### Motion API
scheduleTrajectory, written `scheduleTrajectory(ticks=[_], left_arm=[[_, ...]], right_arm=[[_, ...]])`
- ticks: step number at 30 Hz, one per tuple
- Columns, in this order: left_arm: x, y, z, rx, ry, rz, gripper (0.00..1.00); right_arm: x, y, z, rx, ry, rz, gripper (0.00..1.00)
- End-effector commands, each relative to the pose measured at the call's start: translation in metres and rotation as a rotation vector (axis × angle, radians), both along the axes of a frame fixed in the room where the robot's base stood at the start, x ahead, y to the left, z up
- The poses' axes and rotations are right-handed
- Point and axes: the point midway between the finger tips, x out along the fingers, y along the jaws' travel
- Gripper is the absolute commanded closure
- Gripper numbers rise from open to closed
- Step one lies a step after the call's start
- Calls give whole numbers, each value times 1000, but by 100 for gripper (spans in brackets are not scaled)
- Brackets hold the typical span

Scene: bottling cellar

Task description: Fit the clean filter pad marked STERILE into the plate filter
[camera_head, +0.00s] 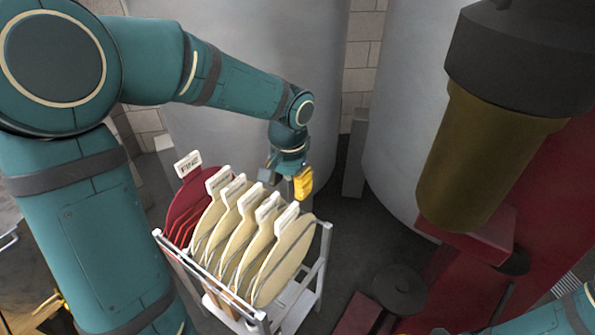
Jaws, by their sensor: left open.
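A white rack (320,262) holds several round filter pads on edge, with white label tabs on top. The pads on the left are dark red, and their front tab reads FINE (188,165). The others, such as the rightmost cream pad (283,262), are cream; their tab lettering is too small to read surely, so I cannot pick out STERILE. My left gripper (287,184) is open, with a yellow finger showing, just above and behind the cream pads' tabs. Only a sliver of my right gripper (425,331) shows at the bottom edge. I cannot identify the plate filter for sure.
A large brown cylinder (485,155) with a dark cap fills the upper right. Red machinery (545,200) stands behind it. A dark round part (397,291) sits low at centre right. Tall grey tanks (410,110) stand behind. Dark floor shows between rack and tanks.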

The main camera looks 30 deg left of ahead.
Motion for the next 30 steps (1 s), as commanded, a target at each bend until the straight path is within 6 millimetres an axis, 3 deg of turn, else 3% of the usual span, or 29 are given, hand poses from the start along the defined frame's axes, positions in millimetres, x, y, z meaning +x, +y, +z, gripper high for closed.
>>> scheduleTrajectory(ticks=[5, 21, 30], left_arm=[[0, 1, -18, 0, 3, 1, 52], [-1, 4, -111, -1, 3, 1, 52], [0, 5, -136, -1, 1, 0, 52]], right_arm=[[-1, 0, -5, 0, 2, 1, 61], [3, -1, -29, -1, -8, -1, 61], [4, -1, -35, -3, -11, -1, 61]])
